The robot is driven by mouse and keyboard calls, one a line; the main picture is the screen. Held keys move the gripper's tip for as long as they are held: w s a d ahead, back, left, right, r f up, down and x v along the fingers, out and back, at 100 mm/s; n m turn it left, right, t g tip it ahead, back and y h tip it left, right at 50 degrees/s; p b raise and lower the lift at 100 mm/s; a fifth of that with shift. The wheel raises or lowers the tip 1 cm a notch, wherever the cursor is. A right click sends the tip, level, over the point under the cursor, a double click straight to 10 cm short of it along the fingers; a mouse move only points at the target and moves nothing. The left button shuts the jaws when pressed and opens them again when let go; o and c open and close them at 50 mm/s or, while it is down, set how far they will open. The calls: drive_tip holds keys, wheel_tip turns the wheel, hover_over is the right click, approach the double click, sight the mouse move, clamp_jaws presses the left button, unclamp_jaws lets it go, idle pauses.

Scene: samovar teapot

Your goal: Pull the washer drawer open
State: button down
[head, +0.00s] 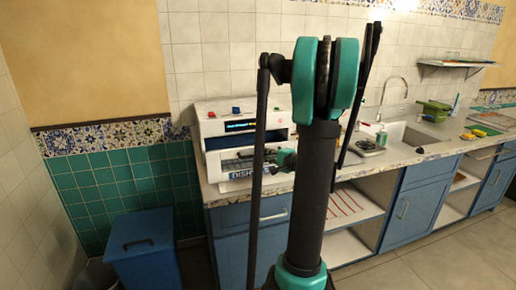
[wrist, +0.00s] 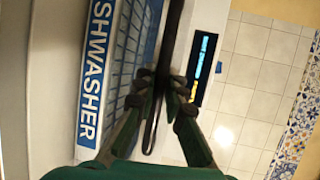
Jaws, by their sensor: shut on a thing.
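The washer (head: 212,128) is a white countertop unit at the left end of the counter, with a lit display and a blue-and-white DISHWASHER label low on its front. In the wrist view the display (wrist: 203,62) is on the right and the label (wrist: 93,85) on the left. A dark bar handle (wrist: 174,35) runs between them. My gripper (wrist: 168,84) is shut on this handle. In the head view my gripper (head: 284,158) is at the washer's front, partly hidden by my arm. How far the drawer stands out is unclear.
The counter (head: 415,153) runs right, with a sink (head: 400,135) and green bowls (head: 434,109). Blue cabinets (head: 410,205) and open shelves are below. A blue bin (head: 145,250) stands at the lower left. Floor (head: 450,250) is clear at the right.

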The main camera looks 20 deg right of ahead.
drive_tip(key=s, duration=0.7)
drive_tip(key=shift+s, duration=0.15)
drive_tip(key=c, duration=1.8)
unclamp_jaws()
drive_tip(key=shift+c, duration=0.2)
drive_tip(key=v, duration=1.2)
